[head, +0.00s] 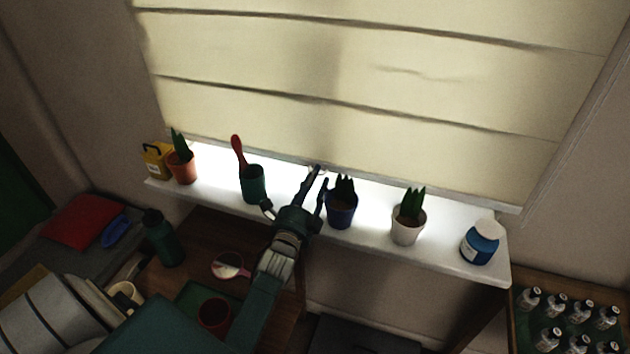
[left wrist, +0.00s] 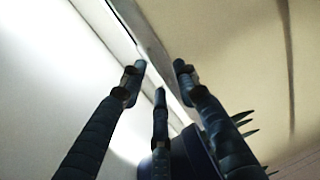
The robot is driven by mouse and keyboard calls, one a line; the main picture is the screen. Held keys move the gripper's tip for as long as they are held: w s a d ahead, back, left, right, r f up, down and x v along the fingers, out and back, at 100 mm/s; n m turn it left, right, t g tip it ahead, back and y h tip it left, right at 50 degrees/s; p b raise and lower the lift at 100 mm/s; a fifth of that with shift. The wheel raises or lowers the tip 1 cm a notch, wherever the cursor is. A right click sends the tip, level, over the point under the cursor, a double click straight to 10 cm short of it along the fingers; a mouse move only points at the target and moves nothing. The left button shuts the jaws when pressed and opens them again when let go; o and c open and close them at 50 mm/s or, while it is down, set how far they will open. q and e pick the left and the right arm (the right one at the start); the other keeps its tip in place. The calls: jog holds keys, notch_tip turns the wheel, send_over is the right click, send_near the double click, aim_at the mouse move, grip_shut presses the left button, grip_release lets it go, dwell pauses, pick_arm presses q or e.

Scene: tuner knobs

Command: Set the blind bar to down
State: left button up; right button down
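The cream blind (head: 360,70) hangs low over the window. Its bottom bar (head: 430,190) runs just above the white sill, with a bright gap under it. My left gripper (head: 320,180) reaches up over the sill, its fingertips close to the bar. In the left wrist view the fingers of my left gripper (left wrist: 158,76) are spread apart, and the bar (left wrist: 152,45) runs between and beyond them. I cannot tell whether a fingertip touches it. My right gripper is not in view.
A blue pot with a plant (head: 342,207) stands right beside my left gripper. A green pot (head: 253,184) is to its left. A white pot (head: 408,226) and a blue jar (head: 480,245) stand further right on the sill (head: 445,248). Several bottles (head: 555,305) stand at lower right.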

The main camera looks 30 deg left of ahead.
pick_arm(q)
grip_shut()
notch_tip(320, 180, down, 3)
jog(key=b, duration=0.2)
jog(key=shift+b, duration=0.3)
jog(key=shift+r, duration=0.15)
grip_release()
jog(key=shift+r, duration=0.1)
